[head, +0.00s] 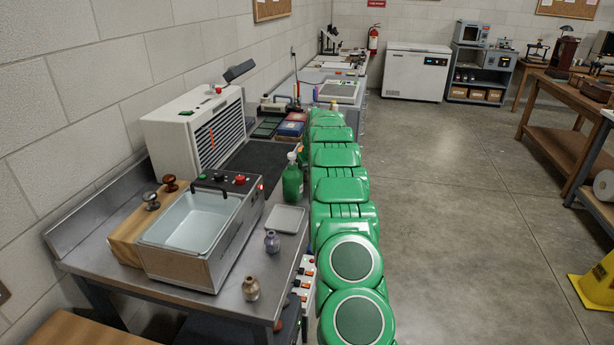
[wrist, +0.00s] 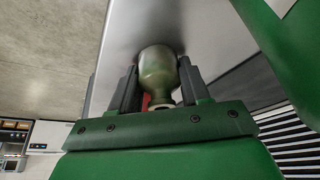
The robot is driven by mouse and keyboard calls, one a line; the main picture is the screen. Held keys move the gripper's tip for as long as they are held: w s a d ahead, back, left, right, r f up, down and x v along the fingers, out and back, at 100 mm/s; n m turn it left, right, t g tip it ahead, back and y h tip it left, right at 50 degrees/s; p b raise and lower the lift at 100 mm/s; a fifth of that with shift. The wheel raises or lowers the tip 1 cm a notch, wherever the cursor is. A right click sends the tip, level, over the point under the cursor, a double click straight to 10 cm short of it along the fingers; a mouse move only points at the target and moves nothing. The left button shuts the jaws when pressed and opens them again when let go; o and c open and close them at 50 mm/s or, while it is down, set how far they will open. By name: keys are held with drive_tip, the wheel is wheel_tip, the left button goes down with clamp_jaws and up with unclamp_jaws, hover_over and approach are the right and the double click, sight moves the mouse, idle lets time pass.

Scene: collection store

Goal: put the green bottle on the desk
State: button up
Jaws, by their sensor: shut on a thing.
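In the wrist view my gripper (wrist: 158,72) is shut on a small dull-green bottle (wrist: 157,66) with a rounded body and a narrower neck. A smooth grey surface lies close behind the bottle; I cannot tell whether they touch. In the head view my green arm reaches away along the benches and mostly hides the gripper. A small yellowish-green piece (head: 333,105) shows at its far end, probably the held bottle. A grey desk (head: 312,76) stands beyond the steel bench, against the left wall.
The steel bench (head: 190,290) holds a sink unit (head: 215,240), a white vented machine (head: 195,130), a green pump bottle (head: 292,182), a purple bottle (head: 272,242) and a tan bottle (head: 251,288). A pale device (head: 340,92) occupies part of the desk.

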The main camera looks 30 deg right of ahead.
drive_tip(key=c, duration=0.4)
drive_tip(key=shift+o, duration=0.2)
drive_tip(key=shift+r, duration=0.1)
drive_tip(key=shift+r, duration=0.2)
drive_tip(key=shift+s+r, duration=0.1)
drive_tip(key=shift+s, duration=0.3)
drive_tip(key=s+a, duration=0.2)
drive_tip(key=s, duration=1.5)
